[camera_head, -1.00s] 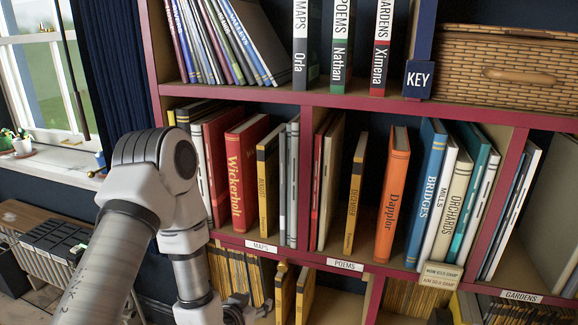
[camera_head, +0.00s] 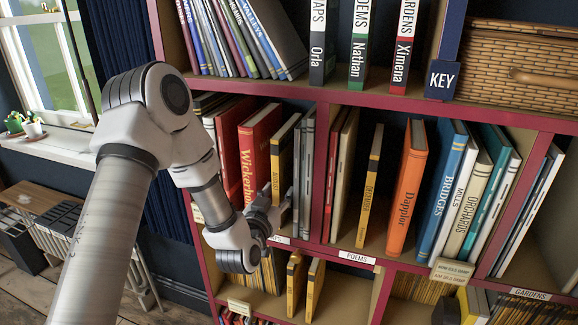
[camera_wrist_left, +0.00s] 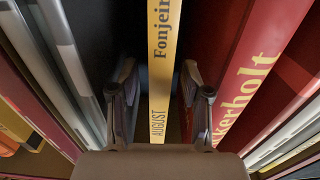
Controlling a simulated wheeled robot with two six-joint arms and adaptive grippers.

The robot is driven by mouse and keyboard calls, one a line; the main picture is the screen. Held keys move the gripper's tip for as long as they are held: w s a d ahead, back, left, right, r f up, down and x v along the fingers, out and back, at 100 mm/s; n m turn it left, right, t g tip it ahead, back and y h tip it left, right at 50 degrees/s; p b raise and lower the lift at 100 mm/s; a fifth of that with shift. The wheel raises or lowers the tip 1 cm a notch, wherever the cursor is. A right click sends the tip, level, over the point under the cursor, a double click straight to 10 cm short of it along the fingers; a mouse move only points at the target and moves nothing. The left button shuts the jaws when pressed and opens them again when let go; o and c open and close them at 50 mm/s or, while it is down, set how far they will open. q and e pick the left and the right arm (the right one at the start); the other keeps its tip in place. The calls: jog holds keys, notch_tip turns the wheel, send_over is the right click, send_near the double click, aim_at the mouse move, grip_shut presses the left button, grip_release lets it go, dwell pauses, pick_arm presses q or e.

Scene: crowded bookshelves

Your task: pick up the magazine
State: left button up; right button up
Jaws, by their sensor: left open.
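A thin magazine (camera_head: 275,165) with a yellow spine and dark top stands upright in the MAPS compartment, right of the red Wickerholt book (camera_head: 257,150). In the left wrist view, the magazine (camera_wrist_left: 166,35) reads "AUGUST Fonjeir...". My left gripper (camera_head: 277,200) is at the lower part of its spine. In the wrist view, the open fingers (camera_wrist_left: 158,85) stand on either side of the spine, with gaps visible. A similar magazine marked DECEMBER (camera_head: 369,185) stands in the POEMS compartment. My right gripper is not in view.
Grey volumes (camera_head: 306,170) stand close to the magazine's right, before the red shelf divider (camera_head: 322,160). The shelf below holds more yellow-spined magazines (camera_head: 305,285). An orange Dapplor book (camera_head: 408,190) stands farther right. A wicker basket (camera_head: 520,50) is at upper right.

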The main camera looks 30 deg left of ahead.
aim_at(286, 184)
pick_arm(q)
jog(key=p+x, duration=0.2)
jog(key=x, duration=0.2)
jog(key=shift+w, duration=0.4)
jog(key=shift+w+a+f, duration=0.1)
jog(key=shift+w+f, duration=0.1)
jog(key=shift+w, duration=0.05)
jog(key=shift+s+r, duration=0.1)
jog(key=shift+s, duration=0.1)
jog(key=shift+c, duration=0.7)
grip_shut()
jog(key=shift+w+r, duration=0.1)
